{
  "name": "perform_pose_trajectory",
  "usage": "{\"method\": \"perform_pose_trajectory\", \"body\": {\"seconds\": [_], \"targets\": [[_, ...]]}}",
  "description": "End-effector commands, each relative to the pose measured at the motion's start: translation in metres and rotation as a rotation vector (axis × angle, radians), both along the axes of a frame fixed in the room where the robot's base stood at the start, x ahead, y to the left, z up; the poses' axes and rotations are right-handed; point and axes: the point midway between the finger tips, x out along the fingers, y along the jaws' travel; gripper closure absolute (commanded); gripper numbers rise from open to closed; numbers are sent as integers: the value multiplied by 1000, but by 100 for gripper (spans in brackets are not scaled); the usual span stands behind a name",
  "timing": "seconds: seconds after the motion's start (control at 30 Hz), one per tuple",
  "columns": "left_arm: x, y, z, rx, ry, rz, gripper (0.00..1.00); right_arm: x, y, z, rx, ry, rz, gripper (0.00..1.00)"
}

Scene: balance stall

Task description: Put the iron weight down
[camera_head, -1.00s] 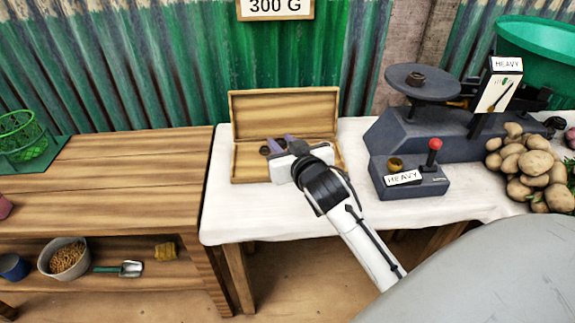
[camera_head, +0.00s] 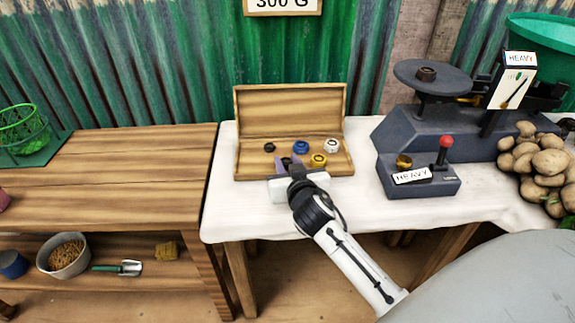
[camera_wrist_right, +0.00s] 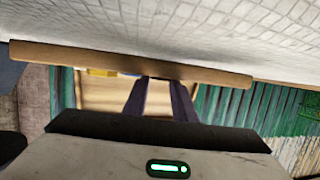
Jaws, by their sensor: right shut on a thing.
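My right gripper (camera_head: 291,163) is at the front of the open wooden weight box (camera_head: 240,160), its purplish fingers pointing into it. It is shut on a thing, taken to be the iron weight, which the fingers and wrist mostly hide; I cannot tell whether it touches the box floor. In the right wrist view the two dark fingers (camera_wrist_right: 160,95) reach to the box's edge (camera_wrist_right: 90,55), and their tips are hard to make out. In the box are a small dark piece (camera_head: 269,147), a blue weight (camera_head: 300,147), a white one (camera_head: 332,145) and a yellow one (camera_head: 318,160). My left gripper is out of view.
Right of the box stands a dark scale with a weight (camera_head: 426,74) on its round pan (camera_head: 435,87). A control box (camera_head: 418,178) with a red knob and a "HEAVY" label stands before it. Potatoes (camera_head: 540,165) lie at right. White cloth (camera_head: 222,205) is bare left of the box.

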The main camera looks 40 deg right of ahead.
Motion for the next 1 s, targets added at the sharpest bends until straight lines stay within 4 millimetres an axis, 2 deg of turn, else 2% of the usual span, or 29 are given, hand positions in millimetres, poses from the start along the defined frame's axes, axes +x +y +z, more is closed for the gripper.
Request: {"method": "perform_pose_trajectory", "body": {"seconds": [0.1, 0.13, 0.23, 0.53, 0.63, 0.77, 1.0], "targets": [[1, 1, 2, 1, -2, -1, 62, 0, 0, 0, 2, 2, 0, 100], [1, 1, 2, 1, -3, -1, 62, 0, 0, -1, 2, 3, 0, 72], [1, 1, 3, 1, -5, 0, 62, 0, 0, -1, 2, 5, 0, 56], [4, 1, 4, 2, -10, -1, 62, -1, 1, 0, 2, 3, 0, 56], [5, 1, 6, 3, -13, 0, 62, -8, 4, 1, 3, 5, 1, 56], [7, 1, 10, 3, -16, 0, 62, -27, 12, 8, 5, 4, -1, 56], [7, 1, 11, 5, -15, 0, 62, -73, 31, 23, 5, 4, -1, 56]]}}
